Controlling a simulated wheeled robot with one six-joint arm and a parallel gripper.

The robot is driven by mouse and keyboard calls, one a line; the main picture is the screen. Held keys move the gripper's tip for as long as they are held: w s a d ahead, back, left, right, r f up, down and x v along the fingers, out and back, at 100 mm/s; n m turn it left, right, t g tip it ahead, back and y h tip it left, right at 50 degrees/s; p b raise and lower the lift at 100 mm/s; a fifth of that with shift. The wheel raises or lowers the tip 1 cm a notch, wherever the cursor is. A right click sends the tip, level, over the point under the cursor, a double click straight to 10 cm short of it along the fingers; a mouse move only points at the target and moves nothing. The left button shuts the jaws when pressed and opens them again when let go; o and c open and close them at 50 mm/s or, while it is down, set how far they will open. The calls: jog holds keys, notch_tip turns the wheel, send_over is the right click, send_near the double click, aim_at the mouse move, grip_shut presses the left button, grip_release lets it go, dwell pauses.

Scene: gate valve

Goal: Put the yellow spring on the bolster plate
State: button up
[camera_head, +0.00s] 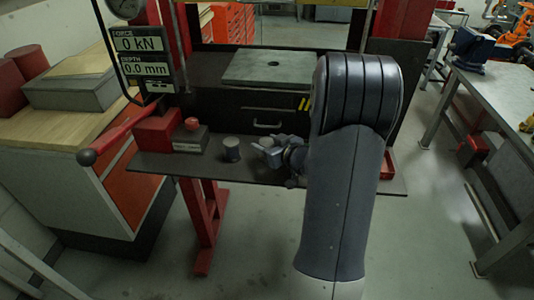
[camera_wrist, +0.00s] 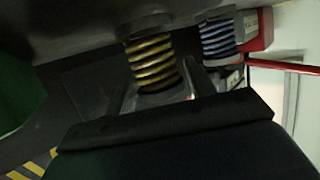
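The yellow spring (camera_wrist: 152,65) stands between my gripper's two fingers in the wrist view. My gripper (camera_wrist: 162,84) appears open, with a finger on each side of the spring and slight gaps; contact is not clear. In the head view my gripper (camera_head: 265,150) is low over the dark front shelf, and the spring's colour cannot be made out there. The bolster plate (camera_head: 250,75) is a flat grey plate with a central hole, on the press behind the shelf. Its top is bare.
A blue spring (camera_wrist: 217,38) stands beside the yellow one. A red box (camera_head: 157,132) and a small grey block (camera_head: 190,140) sit left on the shelf (camera_head: 215,174). A force and depth display (camera_head: 139,57) hangs at left. A workbench (camera_head: 492,95) stands at right.

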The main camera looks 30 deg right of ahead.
jog(key=c, duration=0.9)
jog(key=shift+r, duration=0.15)
jog(key=shift+c, duration=0.4)
